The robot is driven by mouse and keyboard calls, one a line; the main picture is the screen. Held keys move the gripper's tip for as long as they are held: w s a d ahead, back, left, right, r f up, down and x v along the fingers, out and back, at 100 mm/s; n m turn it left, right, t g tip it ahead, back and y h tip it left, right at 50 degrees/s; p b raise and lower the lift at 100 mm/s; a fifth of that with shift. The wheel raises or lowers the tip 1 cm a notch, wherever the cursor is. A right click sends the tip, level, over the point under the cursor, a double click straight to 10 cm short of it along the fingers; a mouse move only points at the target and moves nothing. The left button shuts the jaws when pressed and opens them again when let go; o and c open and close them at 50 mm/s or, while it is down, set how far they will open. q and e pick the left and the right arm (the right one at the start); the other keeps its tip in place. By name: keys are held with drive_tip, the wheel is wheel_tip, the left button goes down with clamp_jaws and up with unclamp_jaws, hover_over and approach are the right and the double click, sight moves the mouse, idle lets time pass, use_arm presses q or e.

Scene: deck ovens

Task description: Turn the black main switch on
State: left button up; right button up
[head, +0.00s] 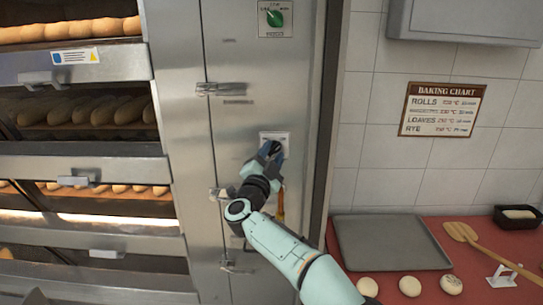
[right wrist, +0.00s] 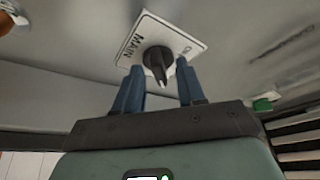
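The black main switch (right wrist: 157,62) is a rotary knob on a white plate marked MAIN (right wrist: 133,47), on the steel oven panel. In the right wrist view the knob sits between the tips of my right gripper (right wrist: 158,80). The blue fingers are apart, with a gap visible on the left side of the knob; the right finger is close to it. In the head view my right gripper (head: 268,153) is at the plate (head: 283,137) and mostly hides the knob. My left gripper is in neither view.
A green knob (head: 275,18) is higher on the same panel. Door latches (head: 220,89) stick out from the panel's left part. Bread decks (head: 80,100) are at the left. At the right, a red counter (head: 400,285) holds a tray (head: 390,243), dough balls (head: 410,286) and a wooden peel (head: 490,248).

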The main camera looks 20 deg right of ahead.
drive_tip(key=b+v, duration=0.1)
drive_tip(key=v, duration=0.1)
drive_tip(key=b+v, duration=0.1)
drive_tip(key=v, duration=0.1)
drive_tip(key=shift+s+a+f, duration=0.15)
drive_tip(key=shift+f, duration=0.3)
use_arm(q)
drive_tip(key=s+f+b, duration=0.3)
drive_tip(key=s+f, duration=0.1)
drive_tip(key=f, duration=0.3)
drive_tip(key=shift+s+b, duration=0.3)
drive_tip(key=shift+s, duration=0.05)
use_arm(e)
approach(272, 155)
drive_tip(key=s, duration=0.1)
drive_tip(key=s+a, duration=0.2)
drive_tip(key=s, duration=0.1)
drive_tip(key=shift+a+f, duration=0.1)
